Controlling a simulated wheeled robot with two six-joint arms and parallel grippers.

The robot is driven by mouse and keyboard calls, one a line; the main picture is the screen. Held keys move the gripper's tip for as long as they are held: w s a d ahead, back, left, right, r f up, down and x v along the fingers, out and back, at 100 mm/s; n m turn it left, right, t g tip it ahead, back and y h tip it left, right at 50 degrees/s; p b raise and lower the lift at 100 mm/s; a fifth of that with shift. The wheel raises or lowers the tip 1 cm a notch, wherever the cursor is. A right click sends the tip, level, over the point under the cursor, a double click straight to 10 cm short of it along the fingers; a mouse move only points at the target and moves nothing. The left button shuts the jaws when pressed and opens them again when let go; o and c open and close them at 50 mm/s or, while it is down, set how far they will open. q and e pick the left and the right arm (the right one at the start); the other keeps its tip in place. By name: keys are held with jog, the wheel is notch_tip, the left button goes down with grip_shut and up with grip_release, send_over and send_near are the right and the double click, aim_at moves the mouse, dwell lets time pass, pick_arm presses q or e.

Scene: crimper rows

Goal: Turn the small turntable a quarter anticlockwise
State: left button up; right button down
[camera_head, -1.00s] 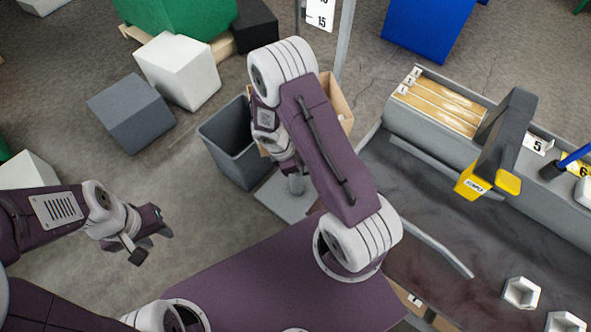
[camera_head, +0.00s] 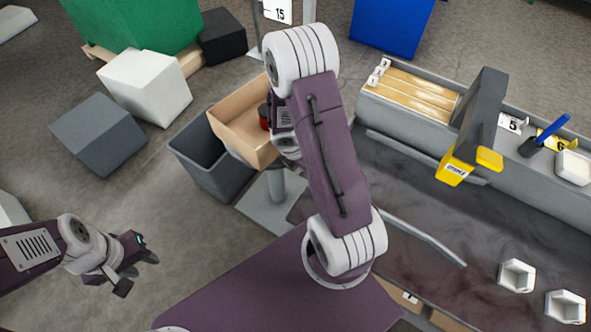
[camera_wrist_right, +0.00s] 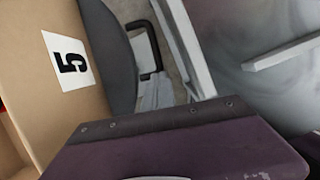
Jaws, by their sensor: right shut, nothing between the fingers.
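The small turntable shows in the right wrist view as a dark grey round plate (camera_wrist_right: 112,60) with a black handle loop (camera_wrist_right: 145,45) at its rim. An open cardboard box (camera_head: 240,120) stands on it and hides most of it. My right gripper (camera_wrist_right: 180,140) is shut and empty beside box and plate. Its body fills the bottom of that view; the fingertips are hidden, so contact cannot be told. My left gripper (camera_head: 138,272) is open and empty, over the floor at the left.
A grey bin (camera_head: 205,165) stands left of the turntable's post and base plate (camera_head: 255,215). White (camera_head: 145,85) and grey (camera_head: 98,133) cubes lie farther left. The bench (camera_head: 420,200) at right carries a yellow-dark clamp-like tool (camera_head: 470,135) and white hexagonal pieces (camera_head: 516,275).

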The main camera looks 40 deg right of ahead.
pick_arm(q)
jog(key=shift+f+b, duration=0.35)
jog(key=shift+f, duration=0.1)
pick_arm(e)
jog(key=shift+d+n, duration=0.6)
jog(key=shift+d, duration=0.55)
jog(key=shift+w, duration=0.1)
